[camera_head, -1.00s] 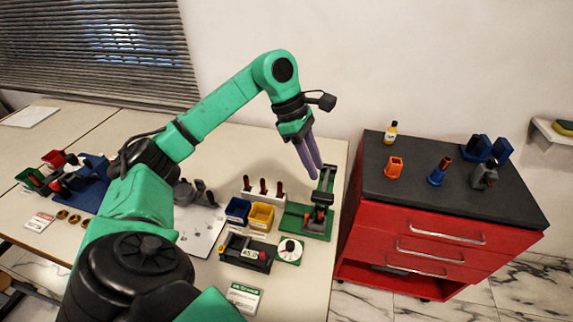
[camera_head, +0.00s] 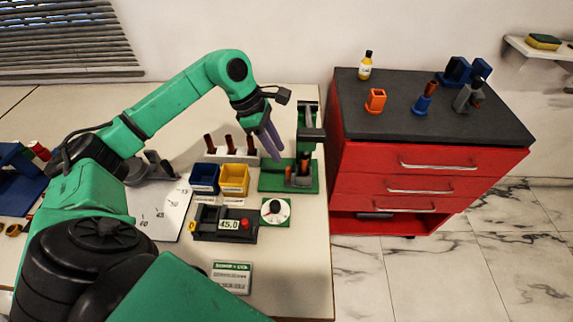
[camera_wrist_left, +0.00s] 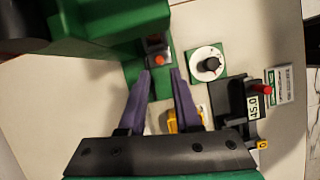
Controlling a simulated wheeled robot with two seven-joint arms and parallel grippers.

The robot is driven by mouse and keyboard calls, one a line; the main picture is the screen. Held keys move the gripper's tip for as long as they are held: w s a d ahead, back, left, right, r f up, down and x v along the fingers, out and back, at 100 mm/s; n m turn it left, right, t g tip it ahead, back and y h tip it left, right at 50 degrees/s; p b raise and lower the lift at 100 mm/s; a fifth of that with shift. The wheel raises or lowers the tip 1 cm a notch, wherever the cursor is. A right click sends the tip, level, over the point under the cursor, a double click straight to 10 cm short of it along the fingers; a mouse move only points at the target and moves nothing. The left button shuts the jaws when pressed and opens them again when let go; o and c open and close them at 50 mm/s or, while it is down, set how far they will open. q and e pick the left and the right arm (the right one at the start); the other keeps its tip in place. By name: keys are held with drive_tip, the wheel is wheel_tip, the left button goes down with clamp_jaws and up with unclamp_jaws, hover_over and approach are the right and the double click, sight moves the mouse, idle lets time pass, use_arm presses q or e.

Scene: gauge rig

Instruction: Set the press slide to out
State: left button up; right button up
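The press (camera_head: 308,122) is a green stand with a dark head, on a green base plate (camera_head: 275,182) near the table's right edge. A dark block with orange parts (camera_head: 301,172), seemingly its slide, sits on the base under the head; I cannot tell its set position. In the left wrist view the orange part (camera_wrist_left: 161,60) shows just beyond the fingertips. My left gripper (camera_head: 276,157) has purple fingers pointing down, left of the press and apart from the block. Its fingers (camera_wrist_left: 160,71) are parted with nothing held between them. My right gripper is not in view.
Blue (camera_head: 204,178) and yellow (camera_head: 234,179) bins and a rack with brown handles (camera_head: 230,151) stand left of the press. A white dial (camera_head: 275,211) and a 45.0 readout box (camera_head: 224,224) lie in front. A red cabinet (camera_head: 430,160) stands to the right.

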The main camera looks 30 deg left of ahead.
sight(288, 168)
use_arm(q)
drive_tip(key=x, duration=0.7)
drive_tip(key=shift+w+f+p, duration=0.1)
drive_tip(key=shift+f+p, duration=0.1)
drive_tip(key=shift+p, duration=0.2)
clamp_jaws()
idle(0.8)
